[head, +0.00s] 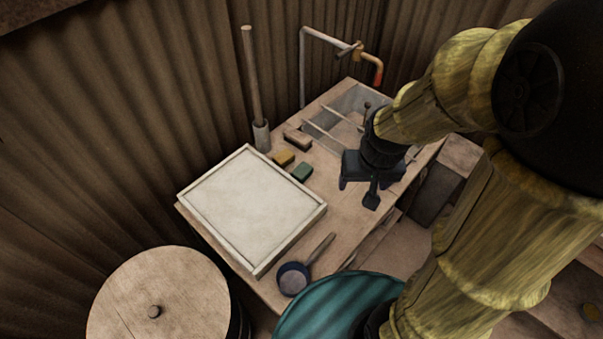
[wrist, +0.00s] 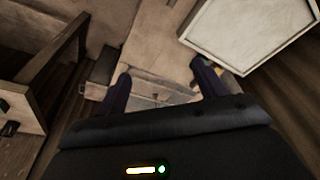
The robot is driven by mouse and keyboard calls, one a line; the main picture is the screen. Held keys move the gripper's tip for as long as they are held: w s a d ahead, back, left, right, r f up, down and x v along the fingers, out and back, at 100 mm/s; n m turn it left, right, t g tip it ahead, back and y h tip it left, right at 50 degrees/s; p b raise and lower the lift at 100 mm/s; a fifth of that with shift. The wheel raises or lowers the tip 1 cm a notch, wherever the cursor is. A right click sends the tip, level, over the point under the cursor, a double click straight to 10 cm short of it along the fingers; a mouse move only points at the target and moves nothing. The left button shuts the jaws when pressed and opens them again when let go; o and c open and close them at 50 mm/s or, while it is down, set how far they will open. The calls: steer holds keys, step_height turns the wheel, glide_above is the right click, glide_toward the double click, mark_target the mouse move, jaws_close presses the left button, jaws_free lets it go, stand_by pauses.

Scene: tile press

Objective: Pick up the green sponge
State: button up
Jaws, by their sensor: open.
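The green sponge (head: 302,172) is a small block lying on the wooden worktop, just right of the white framed slab's far right edge. In the head view my gripper (head: 357,194) is to the right of the sponge, pointing down above the worktop, with clear space between them. My gripper (wrist: 160,72) is open and empty, its two dark fingers spread apart in the wrist view. I cannot make out the green sponge in the wrist view; the right finger and the gripper body block part of the worktop there.
A yellow sponge (head: 284,158) and a brown block (head: 298,140) lie beyond the green one. The white framed slab (head: 252,206) covers the worktop's left. A dark pan (head: 293,279) lies at the front. A sink (head: 345,117) with a tap (head: 357,49) is at the back.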

steer(key=w+a+f+m+g+b, duration=0.1)
steer(key=w+a+f+m+b, duration=0.1)
steer(key=w, duration=0.5)
steer(key=w+a+f+m+b, duration=0.2)
steer(key=w+f+b, duration=0.1)
steer(key=w, duration=0.5)
steer(key=m+g+b, duration=0.2)
steer(key=m+b, duration=0.2)
glide_above(302, 170)
step_height(302, 170, down, 6)
steer(key=shift+w+d+f, duration=0.1)
step_height(302, 170, down, 12)
steer(key=shift+f, duration=0.15)
steer(key=shift+f, duration=0.1)
step_height(302, 170, down, 5)
steer(key=shift+p, duration=0.4)
